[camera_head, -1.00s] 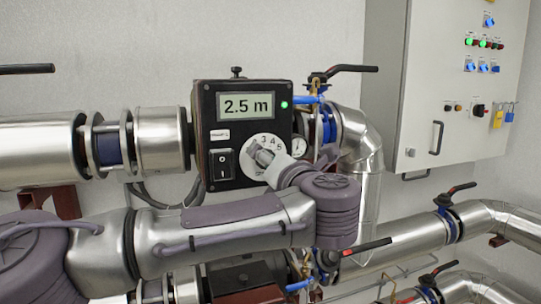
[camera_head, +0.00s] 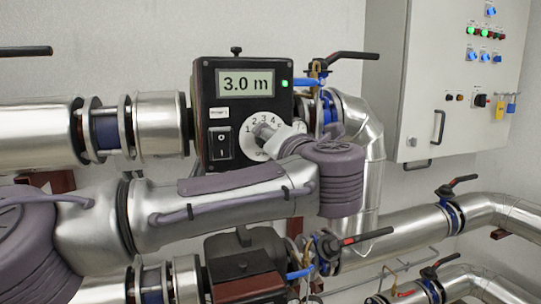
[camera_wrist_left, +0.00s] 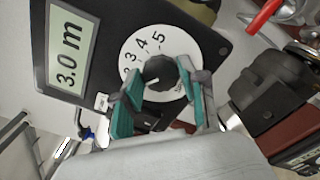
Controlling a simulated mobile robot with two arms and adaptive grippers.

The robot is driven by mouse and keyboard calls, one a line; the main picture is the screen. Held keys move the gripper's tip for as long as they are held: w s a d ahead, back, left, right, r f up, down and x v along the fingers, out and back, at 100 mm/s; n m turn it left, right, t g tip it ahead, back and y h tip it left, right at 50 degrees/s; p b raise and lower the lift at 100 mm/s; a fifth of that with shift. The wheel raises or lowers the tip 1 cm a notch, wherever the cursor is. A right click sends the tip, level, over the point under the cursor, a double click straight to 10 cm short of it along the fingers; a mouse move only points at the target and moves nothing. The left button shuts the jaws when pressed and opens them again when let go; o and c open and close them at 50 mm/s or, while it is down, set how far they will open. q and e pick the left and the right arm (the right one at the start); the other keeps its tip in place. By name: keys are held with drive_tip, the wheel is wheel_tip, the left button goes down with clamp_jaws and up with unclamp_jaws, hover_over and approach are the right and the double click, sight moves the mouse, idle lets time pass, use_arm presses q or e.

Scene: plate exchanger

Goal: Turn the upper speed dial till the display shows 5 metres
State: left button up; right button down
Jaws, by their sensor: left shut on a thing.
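The upper black control box (camera_head: 203,105) is mounted on the upper pipe. Its display (camera_head: 246,83) reads 3.0 m and also shows in the left wrist view (camera_wrist_left: 70,50). Below the display is the speed dial, a black knob (camera_wrist_left: 160,72) on a white numbered disc (camera_head: 250,146). My left gripper (camera_head: 266,133) reaches in from the left and is shut on the dial knob. In the left wrist view its teal-padded fingers (camera_wrist_left: 160,97) lie on both sides of the knob. My gripper hides the disc's lower right. My right gripper is not in view.
A black rocker switch (camera_head: 221,143) is left of the dial. A black valve lever (camera_head: 350,55) is to the upper right. A grey cabinet (camera_head: 435,80) stands at the right.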

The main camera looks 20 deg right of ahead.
use_arm(q)
drive_tip(key=shift+d+f+m+b, duration=0.1)
drive_tip(key=shift+f+m+b, duration=0.05)
drive_tip(key=shift+m+b, duration=4.3)
drive_tip(key=shift+m+p, duration=0.65)
drive_tip(key=shift+m, duration=0.2)
drive_tip(key=o, duration=1.1)
drive_tip(key=shift+o, duration=0.2)
drive_tip(key=s, duration=1.2)
drive_tip(key=shift+d, duration=0.2)
